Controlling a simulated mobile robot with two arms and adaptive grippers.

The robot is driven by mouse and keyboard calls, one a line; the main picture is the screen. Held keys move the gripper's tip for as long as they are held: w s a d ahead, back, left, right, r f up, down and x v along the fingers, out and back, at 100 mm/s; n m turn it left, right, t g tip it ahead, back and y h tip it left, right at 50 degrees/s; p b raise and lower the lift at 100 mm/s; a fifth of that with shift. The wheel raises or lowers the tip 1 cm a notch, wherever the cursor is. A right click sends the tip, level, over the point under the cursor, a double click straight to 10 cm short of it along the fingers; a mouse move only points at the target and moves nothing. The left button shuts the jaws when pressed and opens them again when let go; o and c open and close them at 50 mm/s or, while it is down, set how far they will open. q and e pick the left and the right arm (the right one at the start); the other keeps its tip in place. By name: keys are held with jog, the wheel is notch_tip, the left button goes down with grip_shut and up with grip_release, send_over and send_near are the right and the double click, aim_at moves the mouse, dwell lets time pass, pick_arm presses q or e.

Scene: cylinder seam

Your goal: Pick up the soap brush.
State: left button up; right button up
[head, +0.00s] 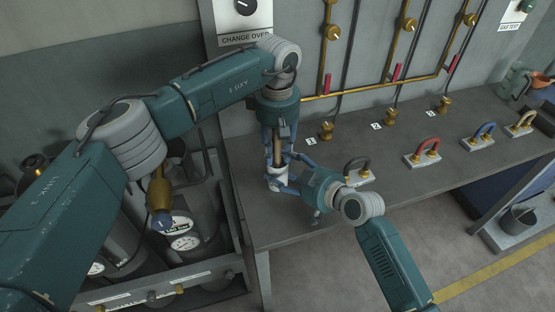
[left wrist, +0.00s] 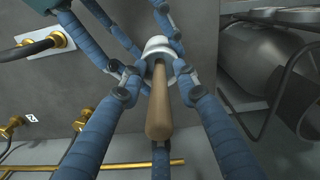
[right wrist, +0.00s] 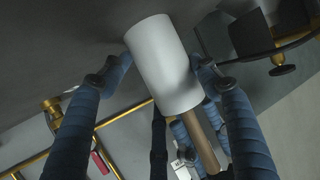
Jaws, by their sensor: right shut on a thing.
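The soap brush's wooden handle (head: 278,153) stands up out of a white pot (head: 274,184) near the bench's left end; its bristles are hidden. My left gripper (head: 278,158) comes down from above, its fingers spread around the handle. In the left wrist view the handle (left wrist: 161,105) lies between these open fingers, with gaps at its sides, and the pot (left wrist: 158,46) is beyond. My right gripper (head: 291,184) reaches in from the right and is shut on the pot. In the right wrist view the white pot (right wrist: 163,62) sits between its fingers.
The grey bench (head: 330,212) carries a dark hose loop (head: 357,165), a red one (head: 427,146) and brass fittings (head: 326,131) along the back. Gauges (head: 184,241) and cylinders stand left of the bench. Bench surface right of my right gripper is partly clear.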

pick_arm(q)
grip_shut()
jog(key=shift+r, duration=0.1)
notch_tip(320, 180, up, 18)
dwell(0.4)
pick_arm(e)
jog(key=o, duration=1.3)
